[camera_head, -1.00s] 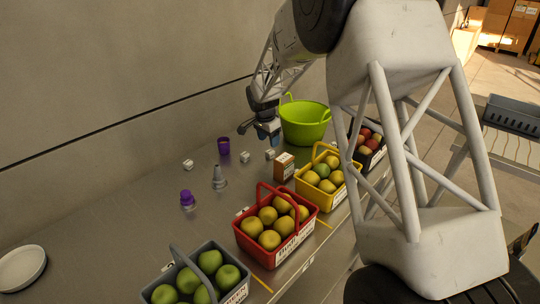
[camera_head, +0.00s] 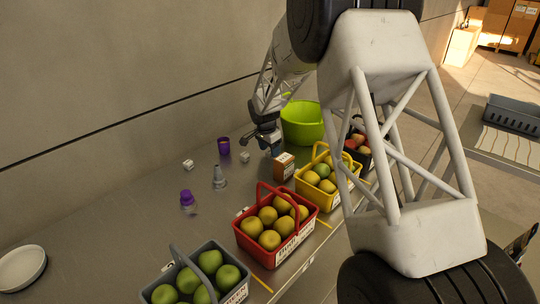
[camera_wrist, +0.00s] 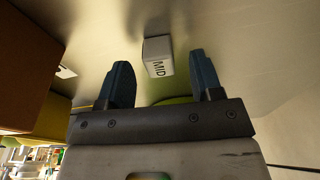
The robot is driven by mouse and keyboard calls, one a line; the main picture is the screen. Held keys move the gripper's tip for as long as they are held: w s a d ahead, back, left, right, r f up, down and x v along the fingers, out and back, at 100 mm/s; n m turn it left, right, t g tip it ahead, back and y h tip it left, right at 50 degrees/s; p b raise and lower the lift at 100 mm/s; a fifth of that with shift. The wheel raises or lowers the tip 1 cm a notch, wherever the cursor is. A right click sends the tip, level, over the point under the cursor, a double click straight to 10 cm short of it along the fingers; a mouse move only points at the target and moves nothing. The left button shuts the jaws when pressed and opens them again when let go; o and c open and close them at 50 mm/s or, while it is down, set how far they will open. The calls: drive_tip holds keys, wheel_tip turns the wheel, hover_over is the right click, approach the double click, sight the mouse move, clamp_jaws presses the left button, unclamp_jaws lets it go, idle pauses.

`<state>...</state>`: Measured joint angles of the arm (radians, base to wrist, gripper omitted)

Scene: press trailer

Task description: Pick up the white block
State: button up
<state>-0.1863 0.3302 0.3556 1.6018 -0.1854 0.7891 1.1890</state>
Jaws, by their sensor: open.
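My gripper (camera_head: 270,145) is low over the grey table, in front of the green tub. In the wrist view its two blue fingers (camera_wrist: 160,72) are apart and empty. A white block (camera_wrist: 158,56) marked "MID" lies on the table just past the fingertips, roughly centred between them. In the head view my gripper hides the spot where this block lies. Two other white blocks show in the head view: one (camera_head: 245,156) just left of my gripper, one (camera_head: 188,164) farther left. I cannot read labels on these two.
A green tub (camera_head: 302,122) stands behind my gripper. A small orange-and-white box (camera_head: 284,166) is close by on the near side. Fruit baskets, yellow (camera_head: 328,188), red (camera_head: 276,243) and grey, line the front edge. A purple cup (camera_head: 224,145) and grey cone (camera_head: 219,178) stand left.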

drive_tip(key=shift+d+f, duration=0.1)
drive_tip(key=shift+f, duration=0.75)
drive_tip(key=shift+w, duration=0.1)
drive_tip(key=c, duration=1)
drive_tip(key=shift+r, duration=0.15)
drive_tip(key=shift+r, duration=4.9)
